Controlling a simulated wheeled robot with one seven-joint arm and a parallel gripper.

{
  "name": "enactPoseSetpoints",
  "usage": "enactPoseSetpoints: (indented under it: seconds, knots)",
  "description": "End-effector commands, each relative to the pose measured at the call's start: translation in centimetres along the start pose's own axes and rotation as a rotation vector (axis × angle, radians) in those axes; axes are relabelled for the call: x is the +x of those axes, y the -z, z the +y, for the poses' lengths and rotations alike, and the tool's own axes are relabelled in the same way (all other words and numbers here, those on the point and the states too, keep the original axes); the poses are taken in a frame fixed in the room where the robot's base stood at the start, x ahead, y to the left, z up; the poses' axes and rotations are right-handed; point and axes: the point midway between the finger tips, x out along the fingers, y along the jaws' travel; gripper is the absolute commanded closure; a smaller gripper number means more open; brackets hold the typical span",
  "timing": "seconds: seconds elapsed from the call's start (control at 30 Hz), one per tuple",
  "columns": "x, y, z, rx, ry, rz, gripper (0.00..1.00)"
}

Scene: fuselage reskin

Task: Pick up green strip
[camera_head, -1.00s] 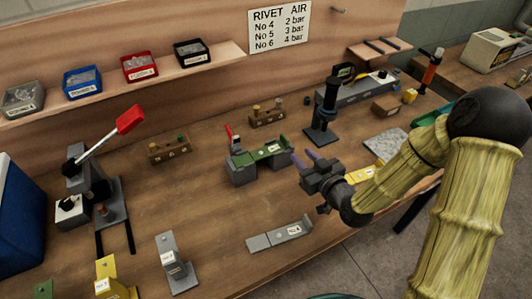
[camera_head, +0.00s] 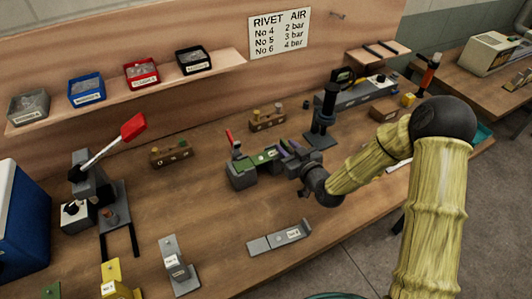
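The green strip (camera_head: 257,161) lies across a grey fixture (camera_head: 241,178) in the middle of the bench, with a white label on it. A red-handled clamp (camera_head: 231,139) stands at the fixture's back left. The fingers and gripper body hide the right end. I cannot tell whether the fingers are closed on the strip or only around it.
A grey labelled strip (camera_head: 279,237) lies in front on the bench. A black upright tool (camera_head: 325,112) stands close behind my gripper. A lever press (camera_head: 92,185) with a red handle stands left. Wooden blocks (camera_head: 171,154) sit behind. The bench between is clear.

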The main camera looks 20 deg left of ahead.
Motion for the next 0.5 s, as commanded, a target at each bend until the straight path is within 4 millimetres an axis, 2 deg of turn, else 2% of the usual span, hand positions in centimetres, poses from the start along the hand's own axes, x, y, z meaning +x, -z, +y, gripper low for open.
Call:
enactPoseSetpoints:
  seconds: [0.1, 0.2, 0.5]
  knots:
    - [1.6, 0.2, 0.0, 0.000, 0.001, 0.000, 0.67]
    - [2.1, 0.1, -0.1, 0.000, 0.001, 0.000, 0.67]
    - [2.2, 0.0, 0.0, -0.001, 0.001, 0.000, 0.67]
